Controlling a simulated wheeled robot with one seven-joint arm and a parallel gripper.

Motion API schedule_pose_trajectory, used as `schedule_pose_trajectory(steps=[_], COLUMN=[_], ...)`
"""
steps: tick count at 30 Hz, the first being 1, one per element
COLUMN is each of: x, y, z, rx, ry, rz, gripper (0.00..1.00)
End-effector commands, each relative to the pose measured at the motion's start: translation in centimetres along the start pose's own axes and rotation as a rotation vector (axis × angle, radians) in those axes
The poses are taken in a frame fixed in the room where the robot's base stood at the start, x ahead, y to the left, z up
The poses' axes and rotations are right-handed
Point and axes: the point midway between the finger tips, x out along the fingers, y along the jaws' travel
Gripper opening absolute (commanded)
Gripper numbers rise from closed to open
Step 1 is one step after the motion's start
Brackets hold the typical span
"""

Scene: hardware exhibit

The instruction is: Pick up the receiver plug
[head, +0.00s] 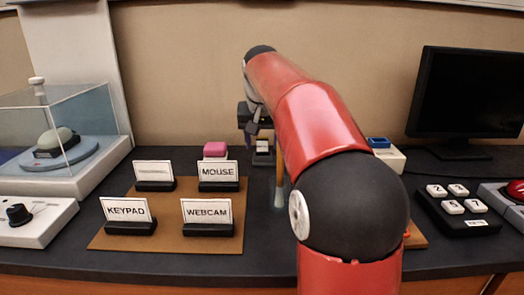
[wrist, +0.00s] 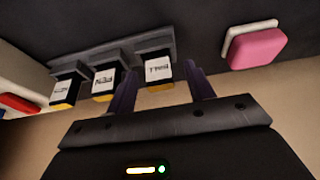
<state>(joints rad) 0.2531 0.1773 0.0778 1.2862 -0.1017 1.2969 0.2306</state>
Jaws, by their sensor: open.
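Three small plugs with white labelled faces and yellow ends show in the wrist view: a left one (wrist: 65,90), a middle one (wrist: 103,85) and a right one (wrist: 157,70). Each sits at a dark grey holder. The labels are too small and blurred for me to tell which is the receiver plug. My gripper (wrist: 160,68) is open, its purple fingers on either side of the right plug, with visible space at both sides. In the head view my gripper (head: 251,122) is over the back of the counter, partly hidden by my arm; one white-faced plug (head: 262,149) shows below it.
A pink block (head: 215,150) on a white base is left of the gripper in the head view. Sign cards, including MOUSE (head: 217,171) and WEBCAM (head: 207,212), stand on a brown board. A glass case (head: 60,130) is at left, a monitor (head: 466,95) and button box (head: 454,205) at right.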

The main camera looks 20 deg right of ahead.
Motion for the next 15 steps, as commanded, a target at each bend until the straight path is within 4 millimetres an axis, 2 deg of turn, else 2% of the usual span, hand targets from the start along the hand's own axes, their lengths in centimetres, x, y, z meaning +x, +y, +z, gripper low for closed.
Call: schedule_pose_trajectory(steps=[8,15], x=[0.46,0.44], y=[-0.03,-0.03], z=[-0.03,-0.02], rx=[-0.001,-0.001], ry=[0.002,0.001], rz=[-0.001,0.0], gripper=[0.53,0.23])
